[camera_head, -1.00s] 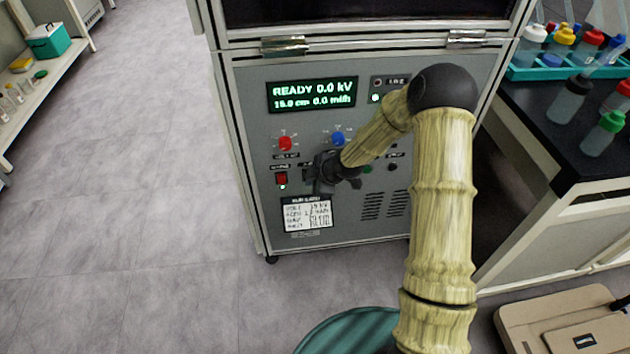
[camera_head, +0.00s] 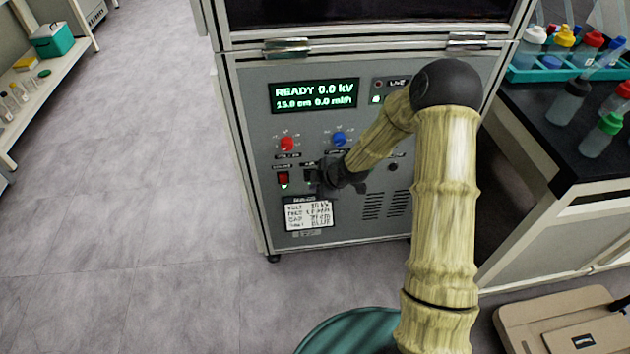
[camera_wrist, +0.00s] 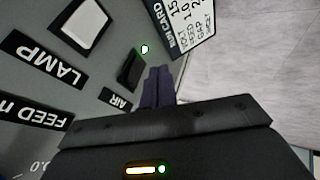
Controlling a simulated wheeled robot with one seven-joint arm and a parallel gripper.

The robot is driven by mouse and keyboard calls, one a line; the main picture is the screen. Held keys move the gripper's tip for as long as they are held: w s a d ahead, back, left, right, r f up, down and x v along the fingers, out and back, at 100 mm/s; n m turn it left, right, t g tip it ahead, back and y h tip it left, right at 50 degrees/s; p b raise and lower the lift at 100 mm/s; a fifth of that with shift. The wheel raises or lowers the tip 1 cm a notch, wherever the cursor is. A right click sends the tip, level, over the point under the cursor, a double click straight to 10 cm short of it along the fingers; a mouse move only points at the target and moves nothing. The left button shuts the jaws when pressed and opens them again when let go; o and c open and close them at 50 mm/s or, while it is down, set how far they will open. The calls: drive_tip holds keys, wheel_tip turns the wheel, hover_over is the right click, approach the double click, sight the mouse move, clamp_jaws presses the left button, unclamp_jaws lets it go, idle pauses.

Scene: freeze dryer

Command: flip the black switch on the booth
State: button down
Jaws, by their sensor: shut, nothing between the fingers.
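The front panel of the grey booth (camera_head: 255,150) faces me. In the wrist view the black switch (camera_wrist: 131,70) is a small dark rocker next to the AIR label (camera_wrist: 118,100), with a lit green lamp (camera_wrist: 145,49) beyond it. My gripper (camera_wrist: 158,72) is shut and empty, its dark fingertips just right of the black switch. I cannot tell whether they touch it. In the head view my gripper (camera_head: 313,178) is at the lower panel, right of the red switch (camera_head: 283,179), and the black switch is hidden there.
A white switch (camera_wrist: 80,24) with a LAMP label is close by in the wrist view. Red (camera_head: 287,144) and blue (camera_head: 339,138) knobs sit above my gripper, and a white card (camera_head: 309,214) below. A bench with bottles (camera_head: 597,135) stands right; the floor at left is clear.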

drive_tip(key=s+d+r+p, duration=0.3)
drive_tip(key=s+d+r, duration=0.1)
drive_tip(key=s+r, duration=0.2)
drive_tip(key=shift+s+r, duration=0.4)
drive_tip(key=shift+s, duration=0.3)
drive_tip(key=s+b, duration=0.7)
drive_tip(key=s, duration=0.2)
drive_tip(key=shift+d+b, duration=0.3)
drive_tip(key=shift+d, duration=0.05)
idle(0.5)
